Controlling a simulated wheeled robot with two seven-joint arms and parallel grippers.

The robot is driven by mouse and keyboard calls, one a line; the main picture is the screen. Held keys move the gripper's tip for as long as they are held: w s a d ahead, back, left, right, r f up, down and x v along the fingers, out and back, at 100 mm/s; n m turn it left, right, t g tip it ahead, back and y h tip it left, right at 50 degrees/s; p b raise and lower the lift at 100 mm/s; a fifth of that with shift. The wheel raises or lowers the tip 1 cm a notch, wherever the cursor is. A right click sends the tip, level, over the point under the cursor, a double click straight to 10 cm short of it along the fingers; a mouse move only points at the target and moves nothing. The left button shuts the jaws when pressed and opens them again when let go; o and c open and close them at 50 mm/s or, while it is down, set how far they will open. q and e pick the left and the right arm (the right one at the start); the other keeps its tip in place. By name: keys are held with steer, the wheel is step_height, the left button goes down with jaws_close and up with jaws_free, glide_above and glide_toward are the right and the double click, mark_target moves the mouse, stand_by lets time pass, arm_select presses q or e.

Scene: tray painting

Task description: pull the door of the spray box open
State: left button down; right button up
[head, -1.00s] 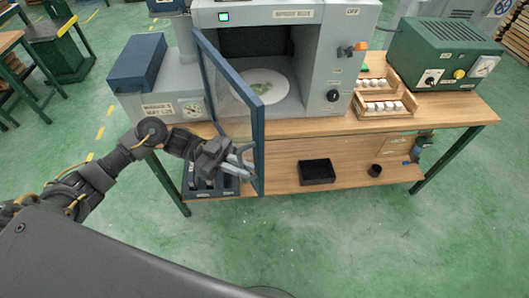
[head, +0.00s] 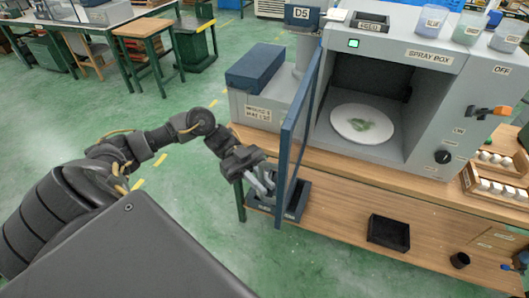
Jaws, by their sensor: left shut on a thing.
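The spray box (head: 436,101) is a grey cabinet on the workbench, with its dark chamber uncovered. Its blue-framed glass door (head: 291,150) is swung out towards me from the left side of the chamber and shows nearly edge-on. My left gripper (head: 264,183) is shut at the outer face of the door, low near its free edge, on what seems to be the door handle; the fingers mostly hide the handle. A white plate (head: 362,124) with a green pattern lies inside the chamber. My right gripper is not in view.
Cups (head: 468,28) stand on top of the box. A blue-lidded grey unit (head: 256,68) stands left of the door. The green floor (head: 180,205) in front is clear.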

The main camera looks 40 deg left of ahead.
arm_select(q)
steer(key=c, duration=1.5)
jaws_free()
steer(key=shift+c, duration=0.2)
steer(key=shift+w+a, duration=0.1)
steer(key=shift+a+f+b, duration=0.1)
steer(key=shift+a+b, duration=0.15)
steer(key=shift+b, duration=0.1)
steer(key=b+v, duration=0.8)
steer(key=v, duration=0.2)
